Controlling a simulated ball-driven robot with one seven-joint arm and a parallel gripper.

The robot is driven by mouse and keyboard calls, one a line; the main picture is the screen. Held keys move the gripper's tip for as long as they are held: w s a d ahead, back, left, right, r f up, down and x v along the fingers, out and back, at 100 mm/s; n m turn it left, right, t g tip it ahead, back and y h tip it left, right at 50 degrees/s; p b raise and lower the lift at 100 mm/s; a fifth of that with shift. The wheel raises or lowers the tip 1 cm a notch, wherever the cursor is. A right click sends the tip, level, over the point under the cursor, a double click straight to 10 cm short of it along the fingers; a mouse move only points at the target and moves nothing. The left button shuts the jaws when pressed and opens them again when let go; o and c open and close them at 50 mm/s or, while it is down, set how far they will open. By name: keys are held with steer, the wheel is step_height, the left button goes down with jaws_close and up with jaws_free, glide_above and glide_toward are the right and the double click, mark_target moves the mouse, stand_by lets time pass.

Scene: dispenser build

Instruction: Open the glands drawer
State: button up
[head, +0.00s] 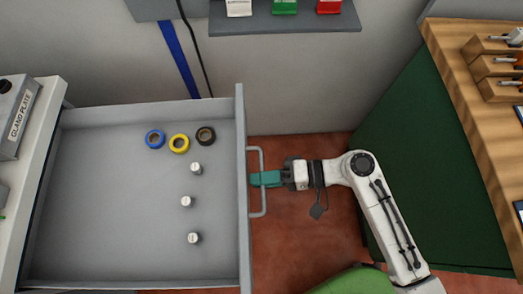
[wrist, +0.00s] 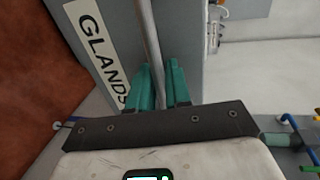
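The glands drawer (head: 110,210) is a grey drawer pulled far out, its inside in full view from the head. Its front panel (head: 244,230) has a grey bar handle (head: 264,205) on the right side. In the wrist view the front (wrist: 105,15) carries a white label reading GLANDS (wrist: 98,40), and the handle bar (wrist: 146,30) runs down between my fingers. My gripper (head: 256,179), with teal fingers that also show in the wrist view (wrist: 163,85), is closed around the middle of the bar.
A wooden-topped bench (head: 475,110) with a green side stands at right. A shelf (head: 285,22) hangs on the wall.

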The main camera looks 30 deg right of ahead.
steer(key=shift+o, duration=0.8)
steer(key=v, duration=1)
steer(key=shift+s+d+b, duration=0.2)
steer(key=shift+d+b, duration=0.1)
steer(key=shift+d, duration=0.05)
step_height(320, 180, down, 8)
steer(key=s+d+n+g+h, duration=0.2)
steer(key=s+n+g+h, duration=0.15)
steer(key=h, duration=0.35)
steer(key=s+d+r+g+h, duration=0.1)
steer(key=d+r+h, duration=0.1)
steer(key=d+h, duration=0.4)
steer(key=shift+s+d+n+h+p, duration=0.25)
steer(key=shift+n+h+p, duration=0.1)
steer(key=shift+h, duration=0.55)
